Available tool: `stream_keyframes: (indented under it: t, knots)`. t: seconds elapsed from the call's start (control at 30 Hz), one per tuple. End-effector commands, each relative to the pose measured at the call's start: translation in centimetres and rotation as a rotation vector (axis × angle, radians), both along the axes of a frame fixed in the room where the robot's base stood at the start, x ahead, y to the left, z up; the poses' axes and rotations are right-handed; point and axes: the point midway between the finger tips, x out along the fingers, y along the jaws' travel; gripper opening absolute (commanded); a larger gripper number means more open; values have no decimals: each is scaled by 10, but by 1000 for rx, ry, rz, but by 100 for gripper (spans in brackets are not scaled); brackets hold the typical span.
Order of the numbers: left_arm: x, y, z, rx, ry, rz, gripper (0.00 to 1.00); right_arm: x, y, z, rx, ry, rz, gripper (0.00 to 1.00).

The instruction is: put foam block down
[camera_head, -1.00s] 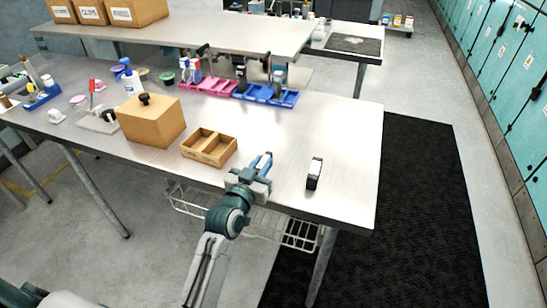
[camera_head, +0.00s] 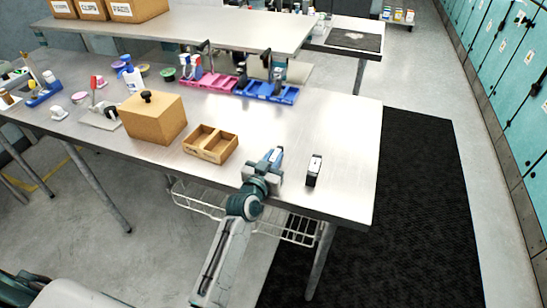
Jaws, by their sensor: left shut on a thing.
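My left gripper (camera_head: 270,163) is over the front part of the metal table (camera_head: 340,140), between the wooden tray and a small black block. My right gripper is not in view.
A two-compartment wooden tray (camera_head: 210,144) is left of the gripper. A black block with a pale top (camera_head: 314,170) stands close on its right. A brown box with a knob (camera_head: 153,118) is farther left. Blue bins (camera_head: 266,92) are behind. The table's right part is clear.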

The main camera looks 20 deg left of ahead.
Motion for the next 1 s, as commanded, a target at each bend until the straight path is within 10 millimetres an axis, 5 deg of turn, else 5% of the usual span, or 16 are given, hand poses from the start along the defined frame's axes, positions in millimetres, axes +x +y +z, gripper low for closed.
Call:
stream_keyframes:
  t: [0.1, 0.13, 0.23, 0.57, 1.0]
  knots:
    - [0, 0, -5, 0, 0, 0, 0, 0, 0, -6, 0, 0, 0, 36]
    - [0, 0, -3, 0, 0, 0, 23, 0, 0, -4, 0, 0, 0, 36]
    - [0, 0, -3, 0, 0, 0, 39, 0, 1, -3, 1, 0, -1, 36]
    - [0, 0, -3, 1, 2, 0, 39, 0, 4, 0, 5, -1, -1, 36]
    - [-75, 14, -9, 0, 1, 0, 39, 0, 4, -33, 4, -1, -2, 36]
